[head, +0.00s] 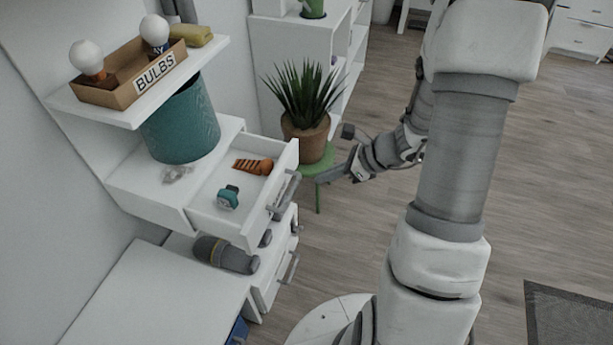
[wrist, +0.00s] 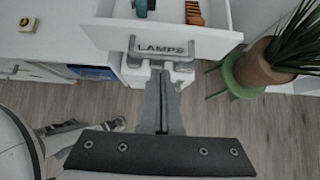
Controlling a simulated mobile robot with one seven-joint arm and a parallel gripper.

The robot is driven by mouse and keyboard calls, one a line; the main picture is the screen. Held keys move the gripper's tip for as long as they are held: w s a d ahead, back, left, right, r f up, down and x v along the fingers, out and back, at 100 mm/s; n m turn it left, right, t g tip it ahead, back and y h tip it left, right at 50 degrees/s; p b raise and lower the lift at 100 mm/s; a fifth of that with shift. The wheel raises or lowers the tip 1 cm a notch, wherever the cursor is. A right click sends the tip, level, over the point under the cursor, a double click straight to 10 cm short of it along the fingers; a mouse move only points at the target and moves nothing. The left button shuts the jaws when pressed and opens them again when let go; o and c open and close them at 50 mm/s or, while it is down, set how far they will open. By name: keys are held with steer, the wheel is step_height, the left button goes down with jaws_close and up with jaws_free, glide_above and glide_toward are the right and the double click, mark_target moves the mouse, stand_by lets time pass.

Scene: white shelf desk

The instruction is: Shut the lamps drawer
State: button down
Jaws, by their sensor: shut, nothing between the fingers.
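The white lamps drawer (head: 226,215) is pulled open from the shelf desk in the head view. Its front, labelled LAMPS, shows at the top of the wrist view (wrist: 103,33). A grey handle (head: 285,195) is on that front. An orange striped item (head: 254,166) and a teal item (head: 228,198) lie inside. My gripper (head: 324,177) is shut and empty, to the right of the drawer front in the head view. In the wrist view its fingers (wrist: 158,78) point toward the drawer front, below the label. I cannot tell whether they touch it.
A potted plant (head: 305,134) on a green stool (head: 318,172) stands behind my gripper. A teal bin (head: 181,125) and a bulbs box (head: 128,82) are above left. Open floor lies right.

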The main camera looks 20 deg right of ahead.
mark_target(275, 186)
steer(key=b+x, duration=0.1)
steer(key=x, duration=0.2)
steer(key=r+b+x, duration=0.1)
steer(key=x, duration=0.3)
steer(key=a+b+x, duration=0.1)
steer(key=x, duration=0.2)
steer(key=shift+w+a+f+b, duration=0.15)
steer(key=shift+w+a+b, duration=0.15)
steer(key=shift+w, duration=0.2)
steer(key=shift+w+a, duration=0.5)
steer(key=shift+a, duration=0.1)
steer(key=w+a, duration=0.9)
steer(key=a, duration=0.4)
steer(key=shift+w+a, duration=0.25)
steer(key=shift+w, duration=0.15)
steer(key=shift+a+r, duration=0.1)
steer(key=shift+r, duration=0.1)
